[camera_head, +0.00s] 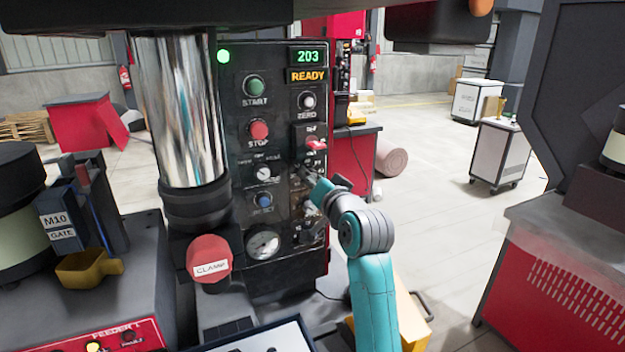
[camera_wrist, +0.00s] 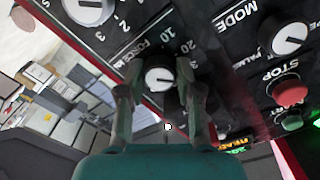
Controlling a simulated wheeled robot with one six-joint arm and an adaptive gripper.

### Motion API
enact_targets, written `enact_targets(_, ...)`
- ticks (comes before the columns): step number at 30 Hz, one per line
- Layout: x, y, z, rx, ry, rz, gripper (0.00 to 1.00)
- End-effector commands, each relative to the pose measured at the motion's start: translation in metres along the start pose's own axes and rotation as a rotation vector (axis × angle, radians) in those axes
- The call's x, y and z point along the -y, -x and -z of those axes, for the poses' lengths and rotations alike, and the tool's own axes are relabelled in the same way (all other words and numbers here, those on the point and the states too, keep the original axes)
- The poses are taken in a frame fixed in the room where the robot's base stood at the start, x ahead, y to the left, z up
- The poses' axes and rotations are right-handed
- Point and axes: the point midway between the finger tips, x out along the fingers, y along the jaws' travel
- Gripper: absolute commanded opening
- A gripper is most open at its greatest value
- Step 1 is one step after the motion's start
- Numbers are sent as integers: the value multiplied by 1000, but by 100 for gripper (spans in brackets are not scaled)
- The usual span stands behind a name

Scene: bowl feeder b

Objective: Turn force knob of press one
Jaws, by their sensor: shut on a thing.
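The press control panel (camera_head: 235,140) stands upright in the middle of the head view. In the wrist view the force knob (camera_wrist: 159,77) is a round knob with a white face on the black panel, beside the lettering FORCE and a scale with 10 and 20. My gripper (camera_wrist: 160,75) has one finger on each side of this knob and is shut on it.
Another knob (camera_wrist: 90,10) and the MODE knob (camera_wrist: 288,36) flank the force knob. The red STOP button (camera_head: 259,130) and a gauge (camera_head: 263,245) are on the same panel. A red CLAMP knob (camera_head: 209,257) stands in front.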

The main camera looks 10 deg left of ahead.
Motion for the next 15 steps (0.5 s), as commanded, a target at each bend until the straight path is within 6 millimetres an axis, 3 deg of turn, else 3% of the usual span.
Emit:
enact_targets(4,-1,0,-1,2,0,-2,0)
enact_targets(5,-1,0,-1,2,1,-2,37)
enact_targets(8,-1,0,-1,1,1,-2,60)
enact_targets(15,0,0,0,1,1,-1,60)
